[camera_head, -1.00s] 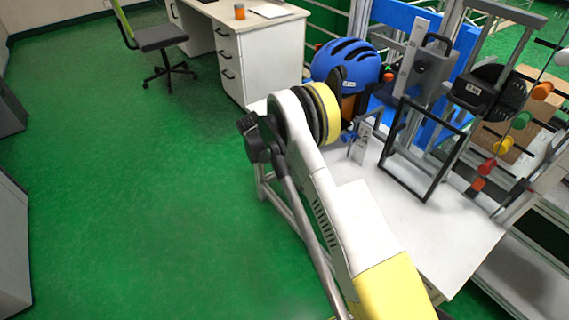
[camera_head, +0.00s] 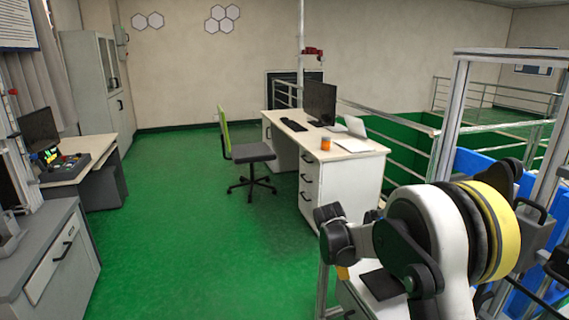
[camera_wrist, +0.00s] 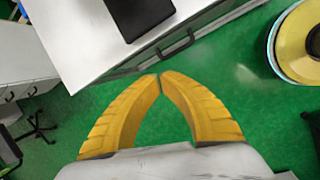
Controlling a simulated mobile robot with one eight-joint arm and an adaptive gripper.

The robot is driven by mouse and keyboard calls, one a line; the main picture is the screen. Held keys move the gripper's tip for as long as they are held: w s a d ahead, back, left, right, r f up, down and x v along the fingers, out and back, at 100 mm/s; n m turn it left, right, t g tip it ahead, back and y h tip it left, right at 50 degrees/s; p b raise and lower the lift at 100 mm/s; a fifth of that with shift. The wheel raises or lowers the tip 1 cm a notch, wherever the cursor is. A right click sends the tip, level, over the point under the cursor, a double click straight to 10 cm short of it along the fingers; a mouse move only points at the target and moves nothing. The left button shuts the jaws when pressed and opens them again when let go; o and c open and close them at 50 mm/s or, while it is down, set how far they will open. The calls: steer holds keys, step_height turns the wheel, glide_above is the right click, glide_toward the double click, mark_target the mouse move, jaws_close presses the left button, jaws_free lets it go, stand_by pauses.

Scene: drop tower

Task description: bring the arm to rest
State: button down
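My arm (camera_head: 440,235), white with a yellow band, is folded up at the lower right of the head view. My gripper shows in the wrist view as two yellow fingers (camera_wrist: 160,78). Their tips meet, and only green floor shows between them, so it is shut and empty. In the head view the gripper is mostly hidden behind my arm. In the wrist view the fingers appear in front of a white cabinet or table (camera_wrist: 85,55) with a black flat object (camera_wrist: 135,14) on top; I cannot tell how far apart they are.
A white desk (camera_head: 338,168) with a monitor and an orange cup (camera_head: 325,144) stands beyond the arm. An office chair (camera_head: 250,153) is beside it. Grey cabinets (camera_head: 50,255) are at the left. A metal frame with blue panels (camera_head: 490,172) is at the right. Green floor lies open between.

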steer(key=s+r+m+t+y, duration=0.2)
steer(key=s+r+m, duration=0.6)
steer(key=s+r, duration=0.7)
steer(key=s+r+m+t+y, duration=0.1)
steer(key=s+m, duration=0.8)
steer(key=s, duration=0.9)
steer(key=shift+s+r+m+t, duration=0.15)
steer(key=shift+r+m+t, duration=0.15)
steer(key=shift+t, duration=0.6)
